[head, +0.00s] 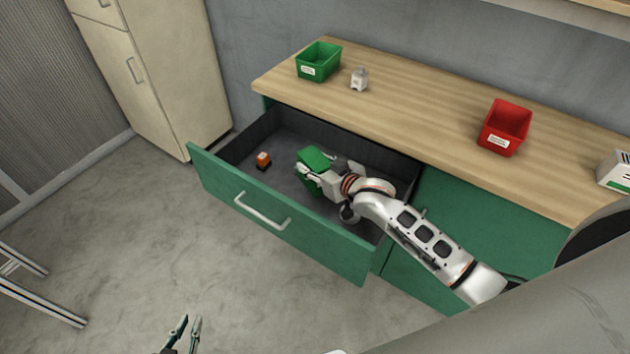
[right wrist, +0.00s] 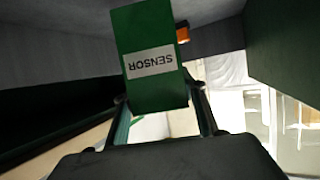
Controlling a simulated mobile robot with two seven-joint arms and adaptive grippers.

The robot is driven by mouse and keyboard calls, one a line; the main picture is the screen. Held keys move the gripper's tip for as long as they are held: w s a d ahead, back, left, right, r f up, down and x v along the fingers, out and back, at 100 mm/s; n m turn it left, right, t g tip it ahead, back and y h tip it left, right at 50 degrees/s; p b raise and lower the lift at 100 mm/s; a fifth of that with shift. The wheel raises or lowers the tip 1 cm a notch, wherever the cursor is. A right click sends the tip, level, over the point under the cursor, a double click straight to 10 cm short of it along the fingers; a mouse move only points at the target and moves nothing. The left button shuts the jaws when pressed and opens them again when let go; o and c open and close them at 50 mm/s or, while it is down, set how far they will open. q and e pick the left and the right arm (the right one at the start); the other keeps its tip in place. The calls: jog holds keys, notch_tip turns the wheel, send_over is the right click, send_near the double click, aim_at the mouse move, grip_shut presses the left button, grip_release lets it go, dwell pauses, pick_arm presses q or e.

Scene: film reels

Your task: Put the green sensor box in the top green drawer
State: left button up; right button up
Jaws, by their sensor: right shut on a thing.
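The green sensor box (head: 314,159) is inside the open top green drawer (head: 278,232), near its middle. It fills the upper middle of the right wrist view (right wrist: 148,45), where its white label reads SENSOR upside down. My right gripper (head: 312,175) reaches into the drawer and is shut on the box. In the right wrist view the fingers (right wrist: 163,115) press its near end from both sides. Whether the box touches the drawer floor cannot be told. My left gripper (head: 184,335) is at the bottom edge of the head view, its two fingers apart and empty above the floor.
A small orange and black object (head: 263,161) lies in the drawer's left part. On the wooden countertop (head: 425,110) stand a green bin (head: 318,62), a small whitish item (head: 359,79), a red bin (head: 505,128) and a white box (head: 615,171). A beige cabinet (head: 160,75) stands left.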

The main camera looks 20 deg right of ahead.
jog(key=shift+f, duration=0.9)
jog(key=shift+f+b, duration=0.55)
jog(key=shift+f, duration=1.65)
jog(key=shift+f, duration=0.1)
jog(key=o, duration=1.3)
jog(key=shift+s+r, duration=0.2)
jog(key=shift+s, duration=0.1)
jog(key=p+v, duration=0.1)
jog(key=v, duration=0.6)
jog(key=shift+d, duration=0.1)
